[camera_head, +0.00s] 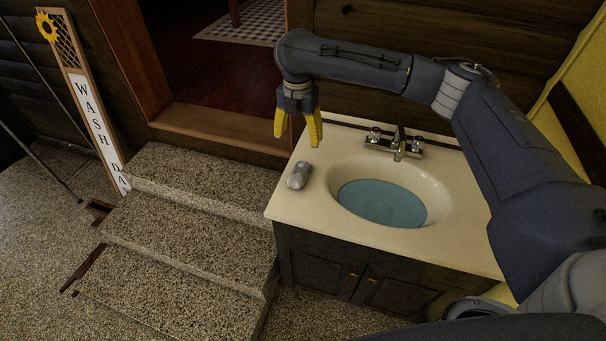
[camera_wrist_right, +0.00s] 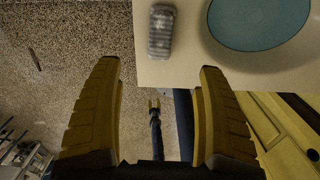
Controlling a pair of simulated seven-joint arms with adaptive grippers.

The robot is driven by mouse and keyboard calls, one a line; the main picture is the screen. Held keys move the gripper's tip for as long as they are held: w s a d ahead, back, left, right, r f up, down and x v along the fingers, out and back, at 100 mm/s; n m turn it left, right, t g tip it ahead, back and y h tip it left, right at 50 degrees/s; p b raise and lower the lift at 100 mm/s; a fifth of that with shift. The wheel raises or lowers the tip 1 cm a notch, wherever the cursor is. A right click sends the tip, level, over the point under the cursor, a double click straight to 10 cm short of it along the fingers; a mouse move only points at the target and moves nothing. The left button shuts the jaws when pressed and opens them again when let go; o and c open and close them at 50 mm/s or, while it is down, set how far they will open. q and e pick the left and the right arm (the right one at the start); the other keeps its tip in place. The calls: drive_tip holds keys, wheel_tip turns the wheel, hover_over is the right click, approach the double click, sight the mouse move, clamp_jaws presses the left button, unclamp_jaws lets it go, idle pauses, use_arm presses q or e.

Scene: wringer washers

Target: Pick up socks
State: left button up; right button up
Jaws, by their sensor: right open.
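The socks (camera_head: 299,175) are a small grey bundle with lighter stripes, lying on the left part of the cream sink counter, beside the basin. They also show at the top of the right wrist view (camera_wrist_right: 161,32). My right gripper (camera_head: 298,138) has yellow fingers and points down above the counter's back left, apart from the socks. In the right wrist view its fingers (camera_wrist_right: 158,68) are spread wide with nothing between them. What seems to be my left gripper (camera_wrist_right: 154,103) shows small and far below in that view; its opening is too small to judge.
The basin (camera_head: 381,203) holds blue water, with a faucet (camera_head: 398,145) behind it. Stone steps (camera_head: 190,220) stand left of the dark cabinet (camera_head: 330,268). A tall wash day sign (camera_head: 90,110) leans at the left. The counter around the socks is clear.

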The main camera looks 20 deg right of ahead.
hover_over(300, 170)
drive_tip(key=f, duration=1)
drive_tip(key=shift+s+a, duration=0.2)
drive_tip(key=shift+a, duration=0.05)
drive_tip(key=shift+w+d+f, duration=0.1)
drive_tip(key=shift+f, duration=1.6)
drive_tip(key=shift+w+d+f, duration=0.1)
drive_tip(key=shift+f, duration=1.6)
drive_tip(key=shift+s, duration=0.1)
drive_tip(key=c, duration=1.4)
drive_tip(key=shift+r, duration=0.1)
